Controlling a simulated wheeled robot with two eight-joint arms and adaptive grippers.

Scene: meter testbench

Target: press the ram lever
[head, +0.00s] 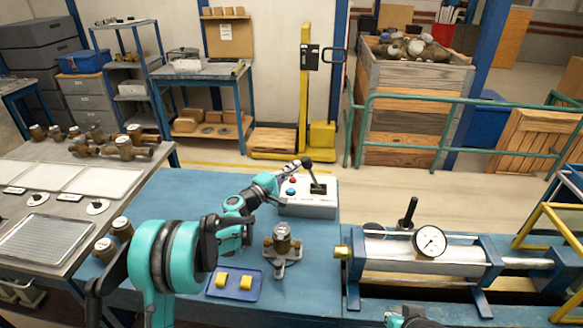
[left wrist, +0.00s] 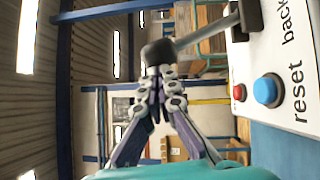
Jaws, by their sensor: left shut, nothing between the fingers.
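The ram lever (head: 307,163) is a dark stick with a round black knob, standing on a white control box (head: 308,208). In the left wrist view its black knob (left wrist: 158,52) shows just beyond my fingertips, with the grey rod running up to the right. My left gripper (head: 297,166) is shut and empty, its tips at or very near the knob; I cannot tell whether they touch. The box also carries a blue reset button (left wrist: 267,90) and a red button (left wrist: 239,92).
A brass meter (head: 282,243) stands on the blue bench, behind a blue tray (head: 245,292) with yellow pieces. A test rig with a round gauge (head: 430,241) and an upright black handle (head: 408,211) lies to the right. Bare blue bench lies left of the box.

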